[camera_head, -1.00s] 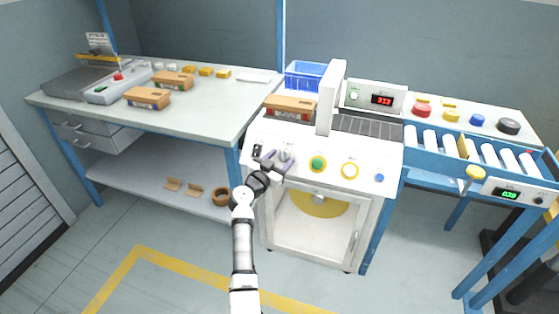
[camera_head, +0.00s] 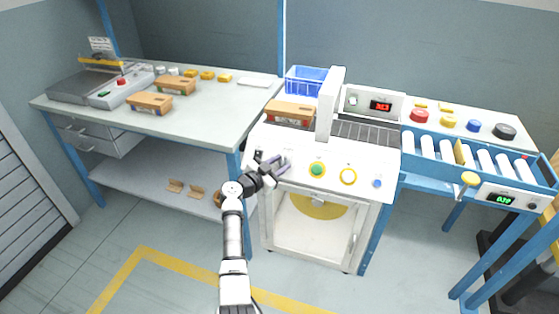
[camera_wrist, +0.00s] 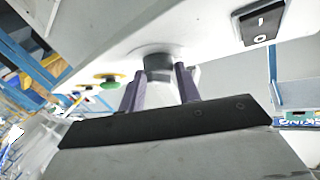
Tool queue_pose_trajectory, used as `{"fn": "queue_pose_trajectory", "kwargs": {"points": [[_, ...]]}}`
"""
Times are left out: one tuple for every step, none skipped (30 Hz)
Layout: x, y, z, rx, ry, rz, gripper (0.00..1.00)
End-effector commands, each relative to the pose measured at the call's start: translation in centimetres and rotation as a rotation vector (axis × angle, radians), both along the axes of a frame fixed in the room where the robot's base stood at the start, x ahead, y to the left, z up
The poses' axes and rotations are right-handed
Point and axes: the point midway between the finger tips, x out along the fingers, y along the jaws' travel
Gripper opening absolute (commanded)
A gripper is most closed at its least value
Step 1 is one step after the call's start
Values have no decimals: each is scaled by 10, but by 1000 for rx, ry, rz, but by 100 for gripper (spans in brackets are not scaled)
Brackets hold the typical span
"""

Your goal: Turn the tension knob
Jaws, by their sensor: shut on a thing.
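The tension knob, a dark grey round knob (camera_wrist: 157,62), sticks out of the white machine's front panel in the wrist view. My gripper (camera_wrist: 160,74) has its two purple-grey fingers on either side of the knob, shut on it. In the head view my gripper (camera_head: 281,166) is at the left part of the panel and mostly hides the knob. The knob's pointer or marking cannot be made out.
A black rocker switch (camera_wrist: 262,22) is beside the knob. A workbench (camera_head: 225,110) stands left, a roller conveyor (camera_head: 487,160) right.

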Motion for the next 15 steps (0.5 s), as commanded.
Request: {"fn": "queue_pose_trajectory", "kwargs": {"points": [[0, 1, 2, 13, -3, -14, 10], [0, 1, 2, 18, -7, -20, 10], [0, 1, 1, 23, -9, -26, 10], [0, 0, 1, 25, -9, -29, 10], [0, 0, 0, 25, -9, -30, 10], [0, 0, 0, 25, -10, -31, 10], [0, 0, 0, 25, -10, -30, 10], [0, 0, 0, 25, -10, -30, 10], [0, 0, 0, 25, -10, -30, 10], [0, 0, 0, 25, -10, -30, 10], [0, 0, 0, 25, -10, -30, 10], [0, 0, 0, 25, -10, -29, 34], [0, 0, 0, 25, -10, -29, 38], [0, 0, 0, 25, -10, -29, 42], [0, 0, 0, 25, -10, -29, 47]]}}
